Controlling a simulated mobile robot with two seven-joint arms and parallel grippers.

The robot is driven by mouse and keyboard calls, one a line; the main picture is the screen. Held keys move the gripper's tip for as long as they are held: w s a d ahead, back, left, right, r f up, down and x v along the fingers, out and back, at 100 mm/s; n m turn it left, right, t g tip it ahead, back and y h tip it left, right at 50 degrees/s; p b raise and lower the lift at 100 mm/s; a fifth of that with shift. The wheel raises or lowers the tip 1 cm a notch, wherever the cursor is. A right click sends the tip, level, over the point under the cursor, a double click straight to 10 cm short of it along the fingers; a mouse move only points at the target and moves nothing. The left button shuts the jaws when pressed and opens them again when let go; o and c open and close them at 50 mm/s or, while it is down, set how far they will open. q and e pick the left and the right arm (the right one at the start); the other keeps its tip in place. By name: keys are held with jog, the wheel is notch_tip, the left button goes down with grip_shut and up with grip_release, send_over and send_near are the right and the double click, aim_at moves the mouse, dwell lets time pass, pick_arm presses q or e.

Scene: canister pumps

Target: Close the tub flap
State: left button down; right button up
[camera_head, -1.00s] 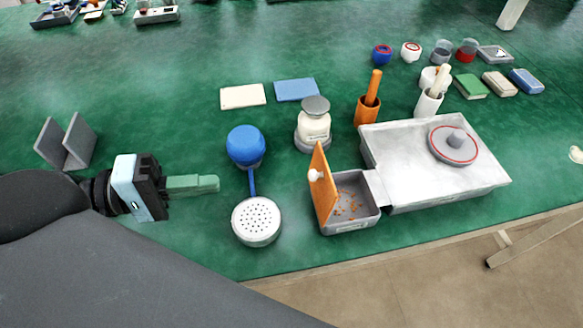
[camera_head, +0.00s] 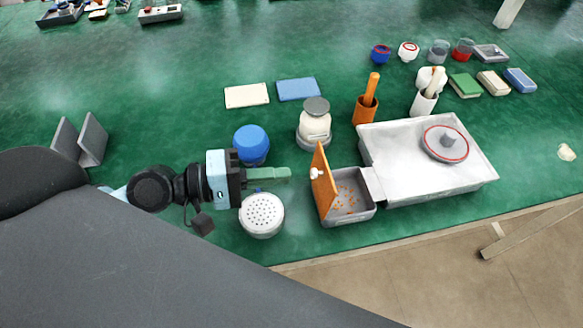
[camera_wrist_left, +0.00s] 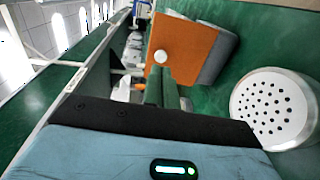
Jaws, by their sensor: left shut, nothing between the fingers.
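The tub (camera_head: 350,213) is a small grey box at the front edge of the table, with orange bits inside. Its orange flap (camera_head: 322,187) stands up, open, hinged at the tub's left side, with a white knob (camera_head: 316,173) facing left. My left gripper (camera_head: 288,172) is shut and empty, its green fingers pointing right, a short gap left of the knob. In the left wrist view the flap (camera_wrist_left: 190,45) and knob (camera_wrist_left: 160,57) show beyond the fingertips (camera_wrist_left: 160,72). My right gripper is not in view.
A white perforated shower-like head (camera_head: 262,213) and a blue-capped canister (camera_head: 251,143) stand close to my left gripper. A white jar (camera_head: 314,126) is behind the flap. A grey tray (camera_head: 420,190) with a round lid (camera_head: 445,147) adjoins the tub on the right.

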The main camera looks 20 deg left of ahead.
aim_at(311, 172)
pick_arm(q)
jog(key=shift+p+x, duration=0.35)
jog(key=shift+x, duration=0.85)
jog(key=shift+w+d+f, duration=0.1)
jog(key=shift+w+d, duration=0.25)
jog(key=shift+d, duration=0.15)
jog(key=shift+a, duration=0.1)
